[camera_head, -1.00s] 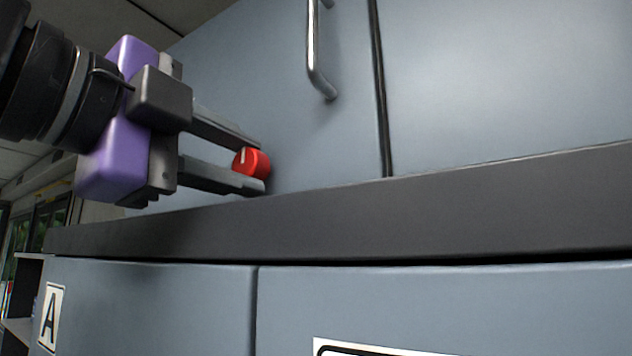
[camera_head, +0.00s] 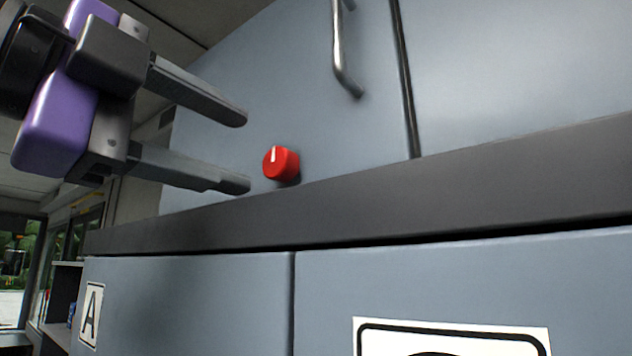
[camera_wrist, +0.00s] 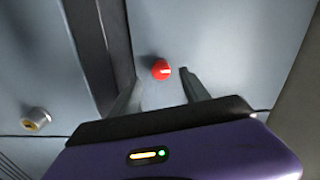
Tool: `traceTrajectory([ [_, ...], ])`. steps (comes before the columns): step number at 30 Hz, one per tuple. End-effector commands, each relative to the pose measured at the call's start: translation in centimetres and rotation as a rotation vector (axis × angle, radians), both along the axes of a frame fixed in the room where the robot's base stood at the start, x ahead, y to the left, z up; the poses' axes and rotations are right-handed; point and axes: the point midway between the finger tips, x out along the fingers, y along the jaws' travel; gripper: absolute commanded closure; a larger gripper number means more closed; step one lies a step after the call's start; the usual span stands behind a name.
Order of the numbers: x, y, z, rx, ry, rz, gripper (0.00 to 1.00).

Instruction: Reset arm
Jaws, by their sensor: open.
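My gripper (camera_head: 236,152) is open and empty, at the upper left of the head view. Its two dark fingers point right, towards a red knob (camera_head: 281,164) with a white mark on the blue-grey cabinet face. The fingertips are a little left of the knob and apart from it. In the wrist view the red knob (camera_wrist: 160,69) shows between and beyond the two fingers (camera_wrist: 158,85), with its white mark pointing right.
A metal handle (camera_head: 342,55) is on the upper cabinet door. A dark ledge (camera_head: 400,185) runs below the knob. Lower doors carry a label "A" (camera_head: 91,315) and a white sign (camera_head: 450,338). A round metal lock (camera_wrist: 36,119) shows in the wrist view. Shelves and a window are at the left.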

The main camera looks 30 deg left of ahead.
Motion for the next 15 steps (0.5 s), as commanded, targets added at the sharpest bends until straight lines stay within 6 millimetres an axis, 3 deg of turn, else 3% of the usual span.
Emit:
traceTrajectory([
  [6,-1.9,0.2,0.0,0.0,0.0,0.001,0.46],
  [15,-2.1,0.2,0.0,0.0,0.0,0.0,0.46],
])
